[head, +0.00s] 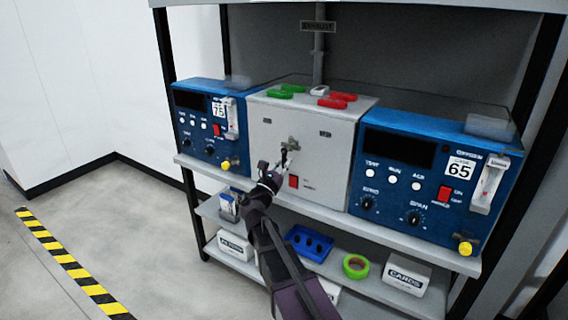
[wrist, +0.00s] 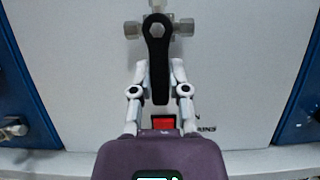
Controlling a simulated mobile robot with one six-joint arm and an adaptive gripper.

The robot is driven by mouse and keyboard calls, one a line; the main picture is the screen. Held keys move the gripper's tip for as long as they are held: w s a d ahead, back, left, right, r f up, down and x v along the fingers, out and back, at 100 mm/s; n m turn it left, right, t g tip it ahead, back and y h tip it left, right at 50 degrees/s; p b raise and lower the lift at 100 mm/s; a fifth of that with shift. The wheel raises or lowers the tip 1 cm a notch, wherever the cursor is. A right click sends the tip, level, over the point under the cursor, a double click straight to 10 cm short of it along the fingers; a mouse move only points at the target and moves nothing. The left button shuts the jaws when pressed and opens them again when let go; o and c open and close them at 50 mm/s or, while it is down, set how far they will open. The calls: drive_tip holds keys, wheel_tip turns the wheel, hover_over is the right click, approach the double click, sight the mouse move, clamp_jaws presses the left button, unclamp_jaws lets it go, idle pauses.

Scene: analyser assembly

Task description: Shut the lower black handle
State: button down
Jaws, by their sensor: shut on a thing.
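The lower black handle (wrist: 158,50) hangs straight down from a metal valve fitting (wrist: 184,27) on the front of the grey box (head: 325,136). My gripper (wrist: 160,85) has one white finger on each side of the handle's lower part and is shut on it. In the head view my gripper (head: 281,163) reaches the box front from below, and the handle is small and partly hidden there. The fitting (head: 292,143) shows just above it.
A red switch (head: 293,181) sits on the box below the handle. Blue analysers stand left (head: 200,98) and right (head: 395,175). Green and red handles lie on the box top. The lower shelf holds a blue tray (head: 309,244), green tape (head: 355,266) and white boxes.

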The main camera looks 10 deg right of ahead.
drive_tip(key=c, duration=0.6)
unclamp_jaws()
drive_tip(key=shift+w+a+m, duration=0.1)
drive_tip(key=shift+m, duration=0.3)
